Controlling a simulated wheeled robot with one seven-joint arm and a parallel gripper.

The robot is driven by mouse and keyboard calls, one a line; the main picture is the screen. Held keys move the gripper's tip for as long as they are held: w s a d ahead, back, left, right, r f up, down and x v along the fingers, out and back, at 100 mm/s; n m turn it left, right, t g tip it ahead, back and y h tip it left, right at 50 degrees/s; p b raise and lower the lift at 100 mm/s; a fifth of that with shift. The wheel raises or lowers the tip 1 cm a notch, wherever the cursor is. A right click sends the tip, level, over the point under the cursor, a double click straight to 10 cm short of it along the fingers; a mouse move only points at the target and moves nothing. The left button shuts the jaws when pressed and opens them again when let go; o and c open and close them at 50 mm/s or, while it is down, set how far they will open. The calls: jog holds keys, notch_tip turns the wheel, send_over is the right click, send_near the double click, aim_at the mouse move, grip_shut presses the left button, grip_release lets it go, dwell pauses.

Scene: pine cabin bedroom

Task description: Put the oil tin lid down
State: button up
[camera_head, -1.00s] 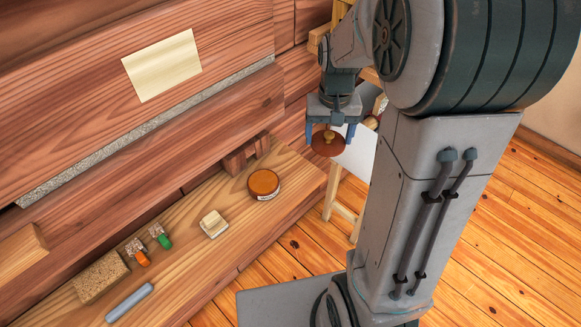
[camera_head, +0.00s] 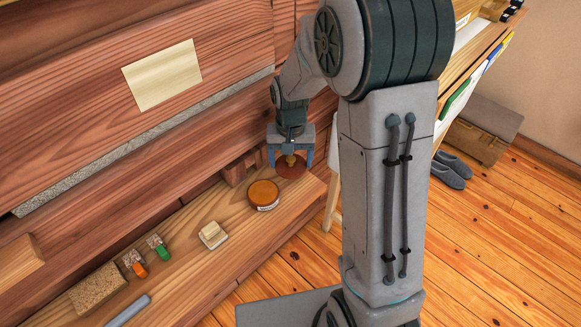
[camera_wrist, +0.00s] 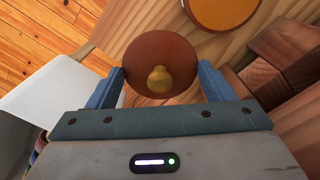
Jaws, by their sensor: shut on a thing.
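The oil tin lid (camera_head: 291,168) is a reddish-brown disc with a brass knob on top. My gripper (camera_head: 290,158) is shut on it, with a blue finger at each side of the rim. In the wrist view the lid (camera_wrist: 145,58) sits between the fingers of my gripper (camera_wrist: 161,76), knob towards the camera. In the head view it appears over the far right end of the wooden ledge (camera_head: 232,238). I cannot tell its exact height. A round amber-topped tin (camera_head: 263,194) with a pale label stands on the ledge just left of the lid.
On the ledge are a pale block (camera_head: 213,235), small green-ended (camera_head: 161,249) and orange-ended (camera_head: 137,267) items, a cork-like block (camera_head: 97,288) and a grey-blue bar (camera_head: 128,312). A wooden bracket (camera_head: 240,168) stands behind the tin. Bare ledge shows in front of the tin.

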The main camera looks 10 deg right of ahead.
aim_at(291, 166)
jog(key=shift+f, duration=2.05)
jog(key=shift+f, duration=0.1)
jog(key=o, duration=1)
